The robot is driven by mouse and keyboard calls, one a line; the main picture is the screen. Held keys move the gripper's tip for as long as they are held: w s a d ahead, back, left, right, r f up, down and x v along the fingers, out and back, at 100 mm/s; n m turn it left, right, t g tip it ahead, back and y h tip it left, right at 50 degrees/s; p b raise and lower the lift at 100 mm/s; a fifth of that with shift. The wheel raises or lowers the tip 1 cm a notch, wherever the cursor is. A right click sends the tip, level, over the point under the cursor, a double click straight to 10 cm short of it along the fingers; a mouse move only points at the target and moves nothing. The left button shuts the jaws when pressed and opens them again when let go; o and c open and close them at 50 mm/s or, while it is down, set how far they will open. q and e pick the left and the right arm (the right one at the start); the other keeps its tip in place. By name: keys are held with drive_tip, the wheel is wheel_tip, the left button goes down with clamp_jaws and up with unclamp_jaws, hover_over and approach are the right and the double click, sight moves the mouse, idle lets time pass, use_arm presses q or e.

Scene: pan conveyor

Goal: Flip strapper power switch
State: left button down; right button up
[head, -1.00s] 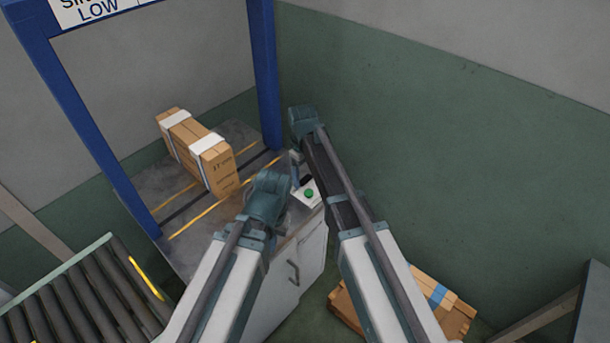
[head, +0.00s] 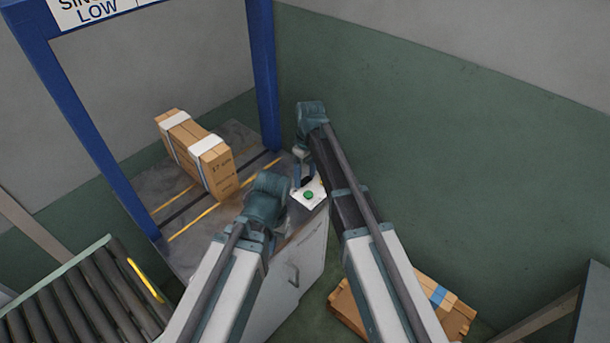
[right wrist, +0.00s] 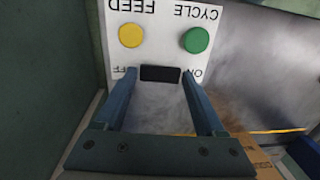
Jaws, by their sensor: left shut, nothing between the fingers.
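The white control panel (head: 318,190) sits on the corner of the strapper cabinet. In the right wrist view the panel (right wrist: 160,12) appears upside down, with a black power switch (right wrist: 160,74) at its lower edge, between the ON and OFF lettering. A yellow FEED button (right wrist: 131,35) and a green CYCLE button (right wrist: 196,40) are beyond the switch. My right gripper (right wrist: 159,76) is open, with one fingertip on each side of the switch; contact is not clear. It also shows in the head view (head: 303,175). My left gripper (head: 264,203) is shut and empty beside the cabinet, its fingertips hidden.
A carton with white straps (head: 196,152) stands on the strapper table (head: 235,138) under the blue frame (head: 264,80). A roller conveyor (head: 75,300) is at lower left. The green wall (head: 450,160) is close behind.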

sight(308, 179)
drive_tip(key=shift+o, duration=1.4)
drive_tip(key=shift+r, duration=0.15)
wheel_tip(308, 179, up, 14)
drive_tip(key=p, duration=1.3)
drive_tip(key=shift+w+d+f+p, duration=0.25)
drive_tip(key=shift+w+d+p, duration=0.1)
drive_tip(key=shift+w+d, duration=0.1)
drive_tip(key=shift+s, duration=0.1)
drive_tip(key=s+d+m+t, duration=0.1)
drive_tip(key=s+d+m, duration=0.45)
drive_tip(key=s, duration=0.45)
drive_tip(key=s+d+m, duration=0.4)
drive_tip(key=s+d, duration=0.2)
drive_tip(key=s, duration=0.4)
drive_tip(key=s+a+n+h, duration=0.2)
drive_tip(key=s+a+n, duration=0.2)
drive_tip(key=a, duration=0.6)
drive_tip(key=shift+s+a+g, duration=0.3)
drive_tip(key=shift+s+a, duration=0.05)
drive_tip(key=shift+a, duration=0.05)
